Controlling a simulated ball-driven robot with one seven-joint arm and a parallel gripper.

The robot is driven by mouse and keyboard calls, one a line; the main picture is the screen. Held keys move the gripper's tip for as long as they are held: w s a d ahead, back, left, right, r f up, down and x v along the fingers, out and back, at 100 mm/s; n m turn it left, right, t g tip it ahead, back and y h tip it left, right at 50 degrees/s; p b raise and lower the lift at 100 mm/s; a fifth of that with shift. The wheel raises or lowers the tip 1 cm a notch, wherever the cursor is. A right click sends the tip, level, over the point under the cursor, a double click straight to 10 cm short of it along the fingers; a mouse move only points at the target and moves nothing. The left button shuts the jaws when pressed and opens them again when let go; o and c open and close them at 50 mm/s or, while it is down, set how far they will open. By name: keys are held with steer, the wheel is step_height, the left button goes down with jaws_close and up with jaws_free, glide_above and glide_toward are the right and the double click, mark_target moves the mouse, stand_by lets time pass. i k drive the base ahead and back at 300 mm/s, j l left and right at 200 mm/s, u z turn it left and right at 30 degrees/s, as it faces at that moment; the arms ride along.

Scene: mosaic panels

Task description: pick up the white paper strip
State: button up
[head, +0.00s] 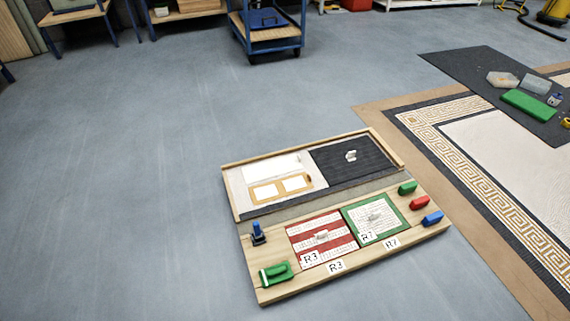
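A white, paper-like strip (271,166) lies flat in the upper left part of a wooden-edged board (227,185) on the floor. It looks like the white paper strip, though at this size I cannot be sure. Just below it is a tan frame piece (282,178) with two white windows. Small white labels reading R3 (336,266) and R7 (391,243) lie along the board's front edge. My gripper is not in view.
The board also holds a dark ribbed panel (338,172), a red-striped tile (343,241), a green-bordered tile (398,217), and blue, green and red blocks. A patterned floor mosaic (450,110) lies right. A blue cart (292,32) stands behind. Grey floor at left is clear.

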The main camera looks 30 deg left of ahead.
mark_target(279, 166)
steer(key=i+j, duration=0.25)
steer(key=j, duration=0.3)
steer(key=i+j, duration=0.25)
steer(key=j, duration=0.3)
steer(key=i+j, duration=0.25)
steer(key=j, duration=0.3)
steer(key=i+j, duration=0.25)
steer(key=j, duration=0.3)
steer(key=i+j, duration=0.25)
steer(key=j, duration=0.3)
steer(key=i+j, duration=0.25)
steer(key=j, duration=0.3)
steer(key=i+j+z, duration=0.1)
steer(key=i+j, duration=0.15)
steer(key=j, duration=0.3)
steer(key=i+j, duration=0.2)
steer(key=j, duration=0.35)
